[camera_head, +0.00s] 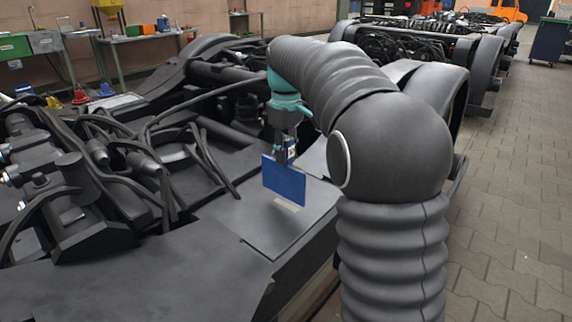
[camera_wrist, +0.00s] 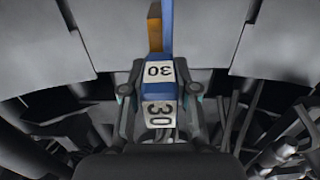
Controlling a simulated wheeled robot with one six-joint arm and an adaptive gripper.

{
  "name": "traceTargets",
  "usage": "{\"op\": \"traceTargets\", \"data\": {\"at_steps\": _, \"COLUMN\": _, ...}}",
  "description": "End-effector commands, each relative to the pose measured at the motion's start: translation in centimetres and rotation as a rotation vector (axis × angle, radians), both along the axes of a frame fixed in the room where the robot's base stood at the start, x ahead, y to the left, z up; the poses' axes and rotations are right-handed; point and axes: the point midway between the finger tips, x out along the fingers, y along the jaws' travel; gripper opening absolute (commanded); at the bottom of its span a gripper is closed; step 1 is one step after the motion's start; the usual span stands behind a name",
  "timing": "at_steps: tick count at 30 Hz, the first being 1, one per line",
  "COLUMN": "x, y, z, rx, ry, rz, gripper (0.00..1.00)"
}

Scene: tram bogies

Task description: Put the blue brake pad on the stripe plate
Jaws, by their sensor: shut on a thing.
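The blue brake pad (camera_head: 284,181) hangs from my gripper (camera_head: 286,152) in the head view, its broad blue face upright. In the wrist view my gripper (camera_wrist: 161,95) is shut on the pad (camera_wrist: 160,88), which shows nearly edge-on with "30" labels and a blue and an orange strip beyond. A flat grey plate (camera_head: 252,222) with a short pale stripe (camera_head: 287,205) lies on the bogie below the pad. I take this for the stripe plate. The pad appears above it; I cannot tell whether its lower edge touches.
Dark hoses and pipes (camera_head: 125,170) crowd the bogie left of the plate. My arm hides part of the right side. More bogies (camera_head: 400,45) stand behind, with paved floor (camera_head: 510,180) at the right. A workbench (camera_head: 140,35) stands at the back left.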

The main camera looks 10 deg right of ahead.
Motion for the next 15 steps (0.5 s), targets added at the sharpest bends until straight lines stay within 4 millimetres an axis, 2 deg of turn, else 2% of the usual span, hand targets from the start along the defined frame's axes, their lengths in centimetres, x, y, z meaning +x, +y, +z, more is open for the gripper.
{"op": "traceTargets", "data": {"at_steps": 6, "x": -0.1, "y": 0.0, "z": -3.0, "rx": 0.0, "ry": 0.001, "rz": 0.002, "gripper": 0.0}}
{"op": "traceTargets", "data": {"at_steps": 15, "x": -0.1, "y": 0.0, "z": -3.2, "rx": 0.0, "ry": -0.001, "rz": 0.002, "gripper": 0.0}}
